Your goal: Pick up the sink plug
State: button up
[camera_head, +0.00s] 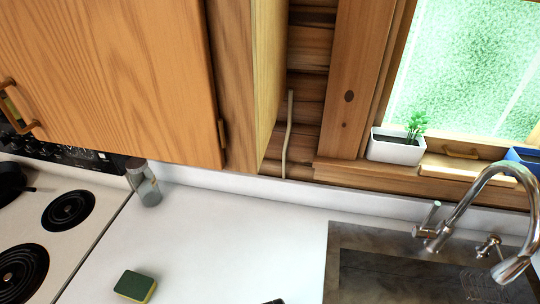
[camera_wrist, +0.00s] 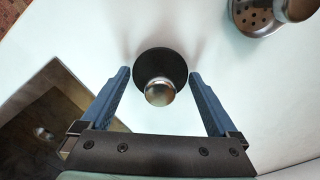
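The sink plug (camera_wrist: 161,66), a black round disc with a shiny metal knob, sits on the white counter in the wrist view. My gripper (camera_wrist: 160,75) is open, with one blue finger on each side of the plug. The fingertips reach about level with the disc, with a gap on each side; I cannot tell how far above the counter they are. In the head view only a small dark piece shows at the bottom edge, too little to identify.
A perforated metal item (camera_wrist: 257,15) lies beyond the plug. The sink (camera_head: 385,275) with its curved faucet (camera_head: 530,210) is at right. A sponge (camera_head: 135,286), a shaker (camera_head: 146,184) and the stove (camera_head: 50,225) are left. The counter (camera_head: 230,245) between is mostly clear.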

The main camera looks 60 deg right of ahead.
jog(key=c, duration=0.9)
jog(key=shift+r, duration=0.15)
